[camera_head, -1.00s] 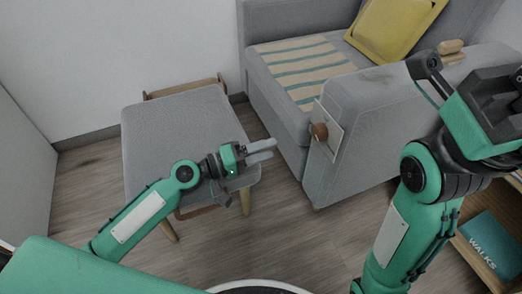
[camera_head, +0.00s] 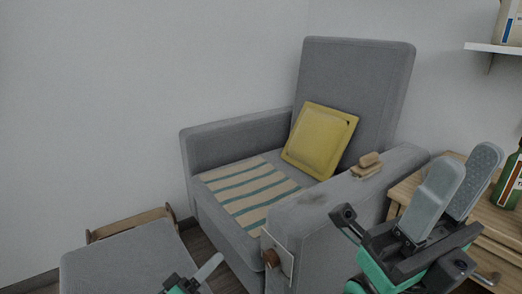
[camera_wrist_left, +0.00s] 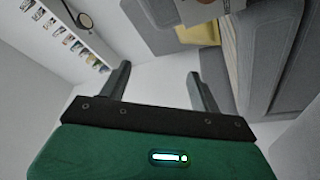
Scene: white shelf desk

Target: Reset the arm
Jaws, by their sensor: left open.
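My left gripper (camera_head: 205,272) shows at the bottom edge of the head view, in front of the grey armchair (camera_head: 225,155) and beside a grey stool (camera_head: 120,265). In the left wrist view its two fingers (camera_wrist_left: 157,75) are wide apart with nothing between them. My right gripper (camera_head: 465,165) is at the right of the head view, its two grey fingers pointing up. A gap shows between the fingers, and they hold nothing. Most of both arms is out of the frame.
A yellow cushion (camera_head: 320,140) and a striped cloth (camera_head: 245,190) lie on the armchair. A small wooden object (camera_head: 368,163) rests on its near armrest. A wooden cabinet (camera_head: 402,192) with a green bottle (camera_head: 510,180) stands at the right, below a white shelf (camera_head: 495,48).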

